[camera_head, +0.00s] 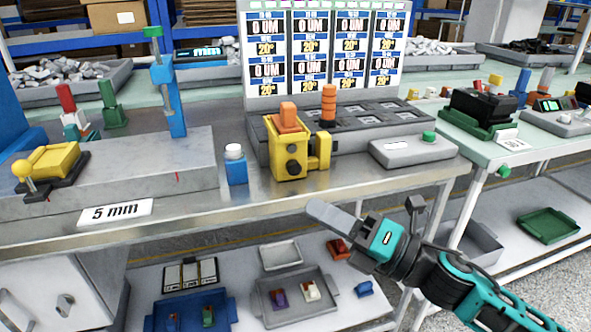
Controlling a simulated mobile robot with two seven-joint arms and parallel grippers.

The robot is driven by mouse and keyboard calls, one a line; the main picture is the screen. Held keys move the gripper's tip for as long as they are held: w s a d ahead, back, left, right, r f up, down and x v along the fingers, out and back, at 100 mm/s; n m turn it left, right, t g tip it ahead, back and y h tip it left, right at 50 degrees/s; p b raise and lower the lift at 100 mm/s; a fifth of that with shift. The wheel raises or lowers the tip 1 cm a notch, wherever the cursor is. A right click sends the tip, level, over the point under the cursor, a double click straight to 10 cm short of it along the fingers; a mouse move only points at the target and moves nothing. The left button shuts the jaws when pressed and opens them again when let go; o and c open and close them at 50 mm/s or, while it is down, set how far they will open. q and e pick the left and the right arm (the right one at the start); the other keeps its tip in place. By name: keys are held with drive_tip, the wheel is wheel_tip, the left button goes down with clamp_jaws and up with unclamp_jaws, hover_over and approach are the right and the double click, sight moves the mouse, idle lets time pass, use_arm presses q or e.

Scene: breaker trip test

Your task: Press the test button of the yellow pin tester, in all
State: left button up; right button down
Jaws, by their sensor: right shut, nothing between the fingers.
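My right gripper (318,209) is shut and empty, pointing left, in front of the table edge and below the yellow device in the picture. It appears apart from everything. My left gripper is out of view.
A display board (322,48) stands behind the yellow device. A small blue block with a white cap (236,165) stands left of it. A yellow clamp (50,163) rests on a grey slab at far left. A lower shelf holds trays (298,313).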

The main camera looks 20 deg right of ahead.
sight(306, 195)
drive_tip(key=w, duration=0.7)
drive_tip(key=shift+w+a, duration=0.15)
drive_tip(key=shift+w, duration=0.25)
idle(1.1)
drive_tip(key=shift+w, duration=0.15)
idle(0.5)
drive_tip(key=shift+w, duration=0.3)
drive_tip(key=shift+w, duration=0.1)
idle(0.3)
drive_tip(key=shift+w+r, duration=0.15)
idle(0.3)
